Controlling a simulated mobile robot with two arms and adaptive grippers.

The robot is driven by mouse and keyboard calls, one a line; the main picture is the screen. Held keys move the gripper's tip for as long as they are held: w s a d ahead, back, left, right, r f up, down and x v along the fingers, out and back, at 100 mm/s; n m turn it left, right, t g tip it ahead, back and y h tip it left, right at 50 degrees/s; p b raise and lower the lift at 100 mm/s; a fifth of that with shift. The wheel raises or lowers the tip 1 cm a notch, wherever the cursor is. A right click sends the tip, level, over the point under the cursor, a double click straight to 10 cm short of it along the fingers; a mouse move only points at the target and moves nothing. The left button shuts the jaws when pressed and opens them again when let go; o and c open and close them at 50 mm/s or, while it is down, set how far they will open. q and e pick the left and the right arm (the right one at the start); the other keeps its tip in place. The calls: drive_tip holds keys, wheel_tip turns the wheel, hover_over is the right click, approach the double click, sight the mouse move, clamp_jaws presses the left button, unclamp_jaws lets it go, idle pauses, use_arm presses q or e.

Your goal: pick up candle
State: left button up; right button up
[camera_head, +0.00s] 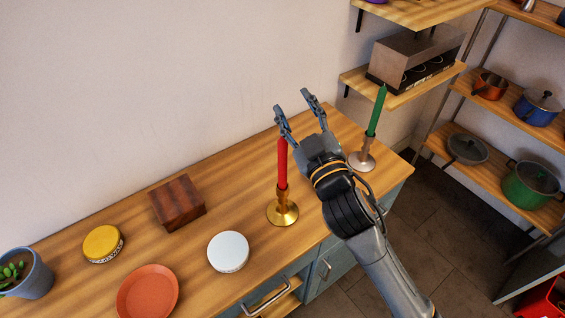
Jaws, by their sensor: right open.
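A red candle (282,165) stands upright in a gold candlestick (283,209) on the wooden counter. A green candle (376,111) stands in a silvery-pink candlestick (362,157) farther right, near the counter's right end. My right gripper (294,108) is open and empty, its fingers pointing up and left in the picture. It is between the two candles in the picture, with one finger close to the top of the red candle. I cannot tell whether they touch. My left gripper is not in view.
On the counter (225,205) are a dark wooden block (177,203), a yellow tin (103,244), a white round lid (228,251), an orange plate (148,292) and a potted plant (30,276). A wall shelf (404,88) and a pot rack (490,160) stand right.

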drive_tip(key=s+a+r+n+g+y, duration=0.5)
drive_tip(key=a+r+n+g+y, duration=0.25)
drive_tip(key=n, duration=0.35)
drive_tip(key=s+a+r+n+g+y, duration=0.4)
drive_tip(key=a+r+n+g+y, duration=0.25)
drive_tip(key=a+n+y, duration=0.35)
drive_tip(key=s+a+n+g+h, duration=0.35)
drive_tip(key=n+g, duration=0.25)
drive_tip(key=n, duration=0.2)
drive_tip(key=n+t+h, duration=0.2)
drive_tip(key=n+h, duration=0.4)
drive_tip(key=h, duration=1.4)
hover_over(284, 140)
wheel_tip(284, 140, down, 13)
wheel_tip(284, 140, down, 8)
drive_tip(key=p, duration=0.3)
drive_tip(key=shift+r, duration=0.2)
drive_tip(key=shift+f+p, duration=0.2)
drive_tip(key=shift+p, duration=0.25)
drive_tip(key=f+p, duration=0.2)
drive_tip(key=f, duration=0.1)
drive_tip(key=f+p, duration=0.1)
drive_tip(key=shift+w+a+f, duration=0.15)
drive_tip(key=shift+w+a, duration=0.15)
drive_tip(key=shift+w, duration=0.1)
drive_tip(key=shift+f, duration=0.35)
clamp_jaws()
